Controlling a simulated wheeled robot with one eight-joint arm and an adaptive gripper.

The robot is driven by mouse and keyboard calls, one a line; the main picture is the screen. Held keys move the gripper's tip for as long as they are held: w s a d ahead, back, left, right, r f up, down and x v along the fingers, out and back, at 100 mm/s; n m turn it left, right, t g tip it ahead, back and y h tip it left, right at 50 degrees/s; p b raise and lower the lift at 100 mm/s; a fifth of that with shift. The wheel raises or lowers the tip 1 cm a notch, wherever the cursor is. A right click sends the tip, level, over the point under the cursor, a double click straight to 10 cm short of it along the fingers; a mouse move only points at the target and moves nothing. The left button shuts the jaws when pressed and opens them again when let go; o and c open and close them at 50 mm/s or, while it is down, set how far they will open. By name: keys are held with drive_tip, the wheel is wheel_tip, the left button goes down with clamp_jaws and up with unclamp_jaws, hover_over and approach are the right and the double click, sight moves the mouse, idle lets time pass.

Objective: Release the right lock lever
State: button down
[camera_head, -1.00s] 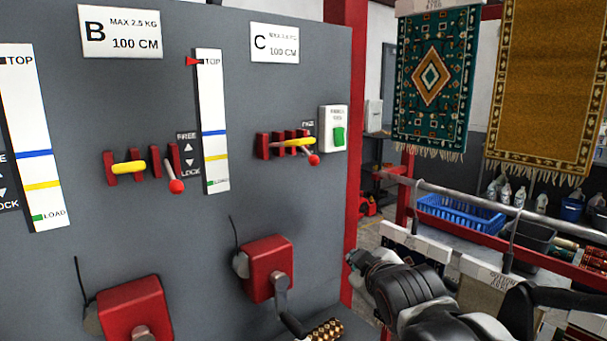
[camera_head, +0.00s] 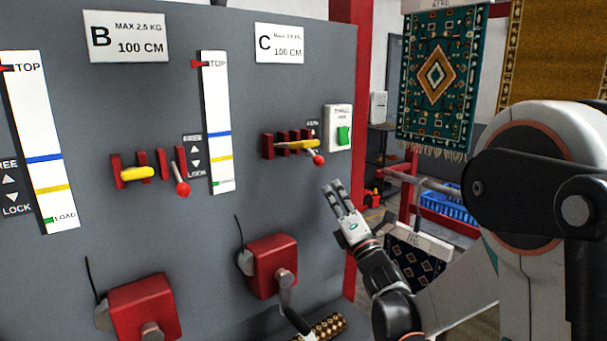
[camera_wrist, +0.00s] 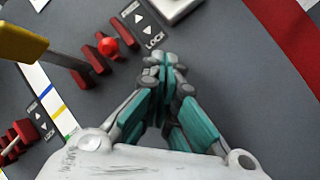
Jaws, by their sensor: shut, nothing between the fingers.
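The right lock lever (camera_head: 319,159), under plate C, has a red ball knob on a short metal rod beside a red slotted bracket (camera_head: 283,144) with a yellow bar (camera_head: 296,146). The red knob also shows in the wrist view (camera_wrist: 109,46), up and left of my fingers. My gripper (camera_head: 336,190) is shut and empty, below and right of the knob and apart from it. In the wrist view my fingertips (camera_wrist: 165,60) meet near a FREE/LOCK label, of which LOCK is readable. Another lock lever (camera_head: 182,188), also red-knobbed, is under plate B.
A white box with a green switch (camera_head: 343,135) is right of the lever. Red winch housings (camera_head: 272,265) with cranks stick out below. White scale strips (camera_head: 217,125) run down the panel. A red post (camera_head: 352,60) edges it, with hanging rugs (camera_head: 437,75) beyond.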

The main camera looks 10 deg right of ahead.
sight(311, 153)
drive_tip(key=s+a+f+n+g+y, duration=0.1)
drive_tip(key=s+a+f+n+y, duration=0.1)
drive_tip(key=n+y, duration=0.7)
drive_tip(key=shift+a+f+n+g+p, duration=0.45)
drive_tip(key=shift+a+f+n, duration=0.55)
drive_tip(key=shift+n, duration=0.8)
drive_tip(key=shift+d+f, duration=0.15)
drive_tip(key=b+x, duration=0.2)
drive_tip(key=x, duration=0.8)
drive_tip(key=s+d+r, duration=0.2)
drive_tip(key=shift+s+d+r+b, duration=0.1)
drive_tip(key=shift+s+d+b, duration=0.1)
drive_tip(key=shift+d+b, duration=0.2)
drive_tip(key=shift+r, duration=0.1)
drive_tip(key=shift+s+r+g+p, duration=0.15)
drive_tip(key=shift+s+g+p, duration=0.1)
drive_tip(key=shift+p, duration=0.5)
drive_tip(key=shift+d, duration=0.1)
